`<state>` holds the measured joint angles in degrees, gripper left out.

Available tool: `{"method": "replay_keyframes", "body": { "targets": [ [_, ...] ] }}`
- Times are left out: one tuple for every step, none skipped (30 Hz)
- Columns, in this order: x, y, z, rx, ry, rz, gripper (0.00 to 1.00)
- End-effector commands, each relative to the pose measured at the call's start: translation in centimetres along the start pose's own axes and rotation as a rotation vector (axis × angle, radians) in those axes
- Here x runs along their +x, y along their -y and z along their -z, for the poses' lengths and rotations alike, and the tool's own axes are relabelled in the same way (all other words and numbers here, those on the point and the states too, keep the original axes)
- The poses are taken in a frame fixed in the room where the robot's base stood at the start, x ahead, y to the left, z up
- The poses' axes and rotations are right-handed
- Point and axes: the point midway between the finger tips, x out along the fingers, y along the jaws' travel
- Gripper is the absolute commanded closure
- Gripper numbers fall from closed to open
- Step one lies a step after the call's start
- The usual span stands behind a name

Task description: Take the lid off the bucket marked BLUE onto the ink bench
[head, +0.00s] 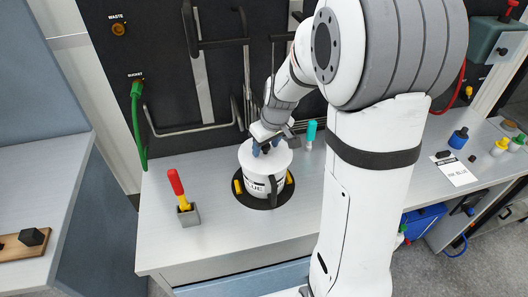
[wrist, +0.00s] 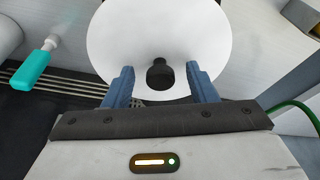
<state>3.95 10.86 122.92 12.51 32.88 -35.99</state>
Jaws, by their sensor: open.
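The white bucket (head: 262,188) with part of its label reading "UE" stands on a black round base on the grey bench (head: 160,220). Its white lid (head: 279,160) is on top; in the wrist view the lid (wrist: 115,40) shows a black knob (wrist: 160,75) at its middle. My gripper (head: 264,148) is over the lid. In the wrist view its two blue fingers (wrist: 160,85) are open, one on each side of the knob, with gaps between them and it. Whether the fingertips touch the lid cannot be told.
A red-handled tool (head: 177,184) stands in a grey block left of the bucket. A teal-handled tool (head: 311,131) stands behind it on the right. Bent metal rails and a green hose (head: 137,110) are on the black back panel. The bench's left front is clear.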

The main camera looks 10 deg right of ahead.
Motion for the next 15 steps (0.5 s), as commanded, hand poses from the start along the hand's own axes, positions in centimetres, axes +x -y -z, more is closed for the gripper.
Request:
{"method": "replay_keyframes", "body": {
  "targets": [
    [0.02,0.01,0.01,0.000,0.000,0.000,0.48],
    [0.01,0.02,0.01,0.000,-0.001,0.000,0.48],
    [0.00,0.02,0.01,0.000,-0.001,0.000,0.48],
    [0.00,0.03,0.01,0.000,-0.001,0.000,0.48],
    [0.00,0.03,0.01,0.000,-0.001,0.000,0.49],
    [-0.01,0.04,0.02,-0.001,-0.001,0.000,0.52],
    [-0.01,0.04,0.02,0.000,-0.001,0.000,0.55],
    [-0.01,0.05,0.02,-0.001,-0.001,0.000,0.57],
    [-0.02,0.05,0.02,-0.001,-0.001,0.000,0.60],
    [-0.02,0.05,0.02,-0.001,-0.001,0.000,0.63],
    [-0.02,0.06,0.02,-0.001,-0.001,0.000,0.65],
    [-0.03,0.06,0.03,-0.001,-0.001,0.000,0.69],
    [-0.03,0.06,0.03,-0.001,-0.001,0.000,0.71],
    [-0.03,0.07,0.03,-0.001,-0.001,0.000,0.74],
    [-0.03,0.07,0.03,-0.001,-0.001,0.000,0.77]
  ]
}}
